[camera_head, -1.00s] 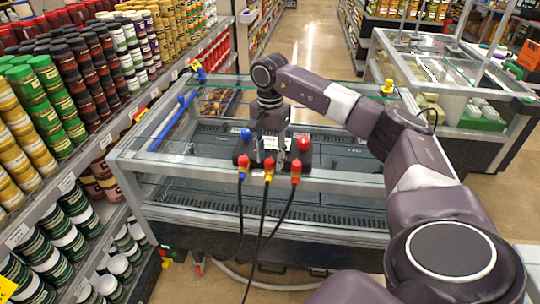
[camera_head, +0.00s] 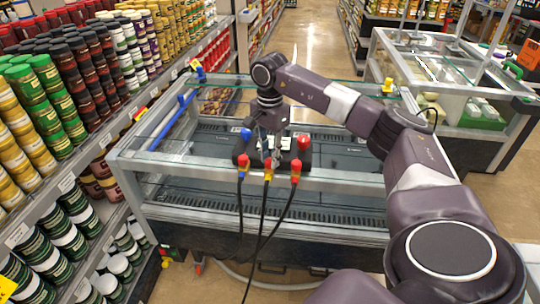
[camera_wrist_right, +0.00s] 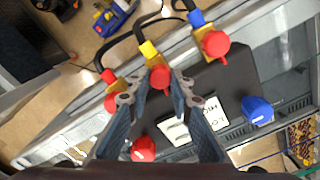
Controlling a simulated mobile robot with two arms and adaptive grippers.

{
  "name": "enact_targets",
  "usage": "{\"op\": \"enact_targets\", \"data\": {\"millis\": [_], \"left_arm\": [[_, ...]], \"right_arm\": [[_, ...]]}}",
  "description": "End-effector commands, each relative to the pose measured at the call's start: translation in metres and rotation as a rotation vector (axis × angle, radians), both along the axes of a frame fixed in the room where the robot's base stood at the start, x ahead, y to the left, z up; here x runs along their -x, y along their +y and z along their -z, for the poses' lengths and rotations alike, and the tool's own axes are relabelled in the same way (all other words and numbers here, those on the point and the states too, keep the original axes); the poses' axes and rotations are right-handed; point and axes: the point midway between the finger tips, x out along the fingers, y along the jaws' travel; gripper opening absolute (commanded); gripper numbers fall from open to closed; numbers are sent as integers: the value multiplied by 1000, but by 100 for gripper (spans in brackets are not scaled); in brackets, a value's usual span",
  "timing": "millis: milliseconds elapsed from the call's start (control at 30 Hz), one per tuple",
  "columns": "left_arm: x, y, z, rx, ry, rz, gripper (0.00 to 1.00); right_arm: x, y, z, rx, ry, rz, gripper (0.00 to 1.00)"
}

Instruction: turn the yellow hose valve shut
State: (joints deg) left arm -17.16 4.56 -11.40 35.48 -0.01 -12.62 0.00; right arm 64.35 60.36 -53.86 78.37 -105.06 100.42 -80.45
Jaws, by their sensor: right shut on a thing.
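The black manifold block (camera_head: 295,157) sits on the glass top of a freezer case, with three hose fittings along its front edge. The yellow hose valve is the middle one, with a red knob (camera_head: 268,163) over a yellow collar (camera_head: 268,176). In the right wrist view the knob (camera_wrist_right: 160,78) lies between my fingertips and its yellow collar (camera_wrist_right: 149,50) is just beyond. My right gripper (camera_head: 268,153) reaches down over the block and is shut on this red knob. The fingers hide part of it. My left gripper is not in view.
Similar red-knobbed valves on the blue hose (camera_head: 243,162) and red hose (camera_head: 296,167) stand close on either side. A blue knob (camera_head: 246,134) and a larger red knob (camera_head: 304,143) rise from the block. Black hoses (camera_head: 240,215) hang down the case front.

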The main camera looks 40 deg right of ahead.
Motion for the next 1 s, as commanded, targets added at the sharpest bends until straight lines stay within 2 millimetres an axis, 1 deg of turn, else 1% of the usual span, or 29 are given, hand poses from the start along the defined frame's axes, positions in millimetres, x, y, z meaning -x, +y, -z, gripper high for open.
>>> {"op": "enact_targets", "data": {"millis": [1000], "left_arm": [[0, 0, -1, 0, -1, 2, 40]], "right_arm": [[1, 1, -1, -1, -3, 954, 0]]}}
